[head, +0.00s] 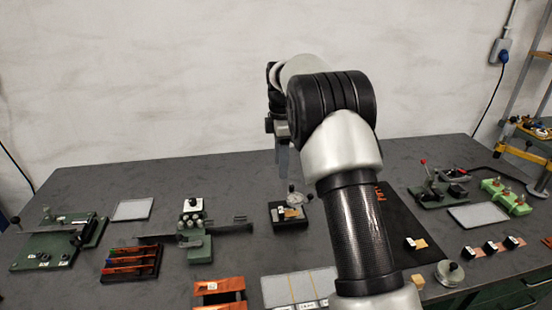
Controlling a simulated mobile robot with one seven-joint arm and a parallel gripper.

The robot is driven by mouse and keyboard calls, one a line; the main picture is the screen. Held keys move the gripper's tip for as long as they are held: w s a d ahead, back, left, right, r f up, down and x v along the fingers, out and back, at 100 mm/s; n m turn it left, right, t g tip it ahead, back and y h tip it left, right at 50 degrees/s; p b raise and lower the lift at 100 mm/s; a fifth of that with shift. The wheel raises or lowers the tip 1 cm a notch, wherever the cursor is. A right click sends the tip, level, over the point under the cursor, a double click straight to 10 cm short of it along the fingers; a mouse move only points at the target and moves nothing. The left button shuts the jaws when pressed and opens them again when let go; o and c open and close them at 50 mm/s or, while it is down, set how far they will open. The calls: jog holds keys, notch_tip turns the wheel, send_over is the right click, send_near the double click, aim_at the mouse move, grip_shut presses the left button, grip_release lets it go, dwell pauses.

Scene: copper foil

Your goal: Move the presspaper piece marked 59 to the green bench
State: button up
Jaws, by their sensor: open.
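My gripper (282,168) points down above the back middle of the table, over a small dark fixture (275,217) that holds a tan piece (292,213). Its fingers are seen edge-on and hold nothing that I can see. Another tan piece (420,243) with a small white tag lies on the black mat (398,213) right of my arm. No number 59 can be read at this size, so I cannot tell which piece is marked so. Green fixtures stand at the far left (42,252) and left of centre (200,250); I cannot tell which is the green bench.
A dark rack (130,264) and an orange-topped stand (219,290) are front left. Pale plates lie at left (133,210) and right (478,216). A lever device (440,188) and green blocks (508,196) are at right. My arm hides the centre.

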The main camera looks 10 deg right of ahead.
aim_at(280, 210)
notch_tip(280, 210, down, 18)
jog(key=shift+r, duration=0.15)
dwell(0.4)
jog(key=shift+c, duration=0.4)
jog(key=c, duration=1)
jog(key=shift+o, duration=1)
jog(key=shift+c, duration=1)
jog(key=shift+r, duration=0.1)
jog(key=shift+a+b, duration=0.3)
jog(key=shift+a, duration=2.4)
jog(key=shift+w, duration=0.1)
